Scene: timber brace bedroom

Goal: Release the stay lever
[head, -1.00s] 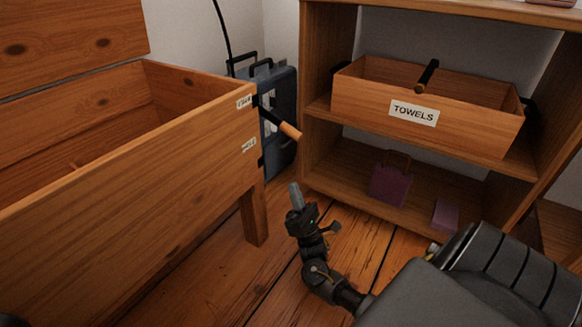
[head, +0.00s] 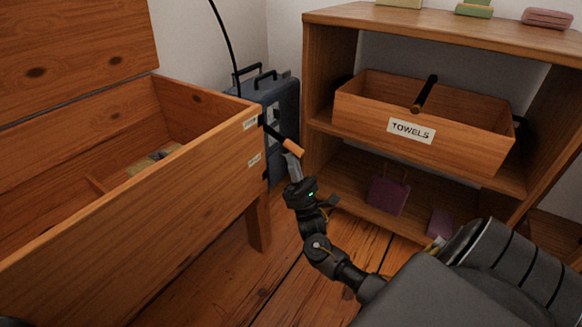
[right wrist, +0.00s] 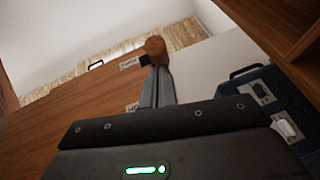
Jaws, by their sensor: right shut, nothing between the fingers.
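The stay lever (head: 281,139) is a black bar with an orange-brown wooden handle, at the right end of the open wooden chest (head: 170,205). It slants down to the right, level with the upper of two small white labels. My right gripper (head: 293,161) is shut and empty, its fingertips just below the handle. In the right wrist view, the shut fingers (right wrist: 157,75) point at the round end of the handle (right wrist: 155,46) and overlap its lower edge; I cannot tell whether they touch. My left gripper is not in view.
A blue case (head: 280,105) stands behind the lever against the wall. A wooden shelf unit (head: 350,20) at right holds a box labelled TOWELS (head: 455,140) and a purple bag (head: 388,195). The chest's lid (head: 80,45) is raised.

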